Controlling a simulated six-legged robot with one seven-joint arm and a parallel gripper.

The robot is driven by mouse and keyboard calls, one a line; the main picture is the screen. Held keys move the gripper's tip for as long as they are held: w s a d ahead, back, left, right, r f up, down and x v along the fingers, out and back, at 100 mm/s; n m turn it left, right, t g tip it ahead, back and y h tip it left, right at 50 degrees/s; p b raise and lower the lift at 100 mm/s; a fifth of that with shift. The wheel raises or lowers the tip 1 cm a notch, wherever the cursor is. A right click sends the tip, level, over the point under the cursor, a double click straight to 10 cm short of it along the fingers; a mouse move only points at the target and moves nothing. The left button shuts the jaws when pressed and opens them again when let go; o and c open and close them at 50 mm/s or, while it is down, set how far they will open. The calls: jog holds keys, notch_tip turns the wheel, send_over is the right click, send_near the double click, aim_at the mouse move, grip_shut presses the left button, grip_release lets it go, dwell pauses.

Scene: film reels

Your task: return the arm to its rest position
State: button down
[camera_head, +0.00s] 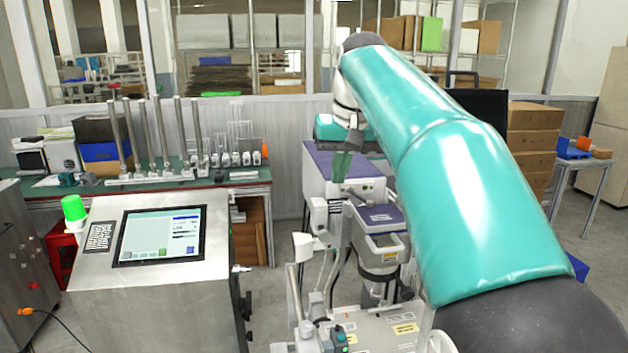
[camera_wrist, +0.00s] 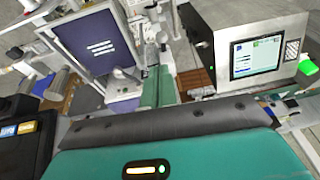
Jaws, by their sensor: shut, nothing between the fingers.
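My teal arm (camera_head: 440,160) reaches from the lower right of the head view up and forward to its bend at the top. The wrist hangs down from there. My gripper (camera_head: 343,166) shows as dark green fingers in front of a purple-topped machine. In the wrist view the green fingers of my gripper (camera_wrist: 159,88) are together, with nothing seen between them. A broad teal body with a dark padded edge fills the bottom of that view.
The purple-topped machine (camera_head: 318,165) stands close behind the gripper. A steel console (camera_head: 150,300) with a screen and green lamp stands at left; it also shows in the wrist view (camera_wrist: 215,25). A bench (camera_head: 225,181) with metal posts lies behind. Boxes (camera_head: 535,140) are stacked at right.

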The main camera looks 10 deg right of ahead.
jog(key=s+f+t, duration=0.2)
jog(key=s+f, duration=2.1)
jog(key=s, duration=0.3)
jog(key=shift+s+a+f+h, duration=0.15)
jog(key=shift+a+h, duration=0.25)
